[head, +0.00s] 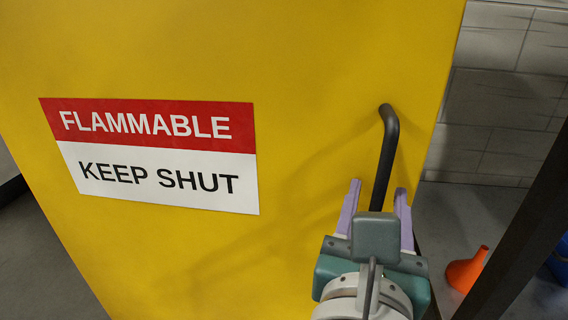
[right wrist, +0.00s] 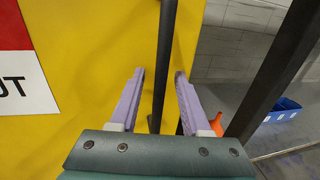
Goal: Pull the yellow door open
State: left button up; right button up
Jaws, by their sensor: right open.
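The yellow door (head: 300,60) fills most of the head view and bears a red and white "FLAMMABLE KEEP SHUT" sign (head: 155,155). Its black bar handle (head: 386,150) stands near the door's right edge, its lower part hidden behind my right gripper. My right gripper (head: 377,192) is open, with its two purple fingers on either side of the handle. In the right wrist view the handle (right wrist: 163,70) runs between the fingers (right wrist: 160,75), apart from both. The yellow door (right wrist: 100,50) lies behind them. My left gripper is not in view.
A grey block wall (head: 510,90) stands to the right of the door. A dark post (head: 520,225) slants at the lower right. An orange cone-like object (head: 466,270) sits on the floor, and a blue bin (right wrist: 284,110) stands farther right.

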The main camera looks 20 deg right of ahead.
grip_shut()
dwell(1.3)
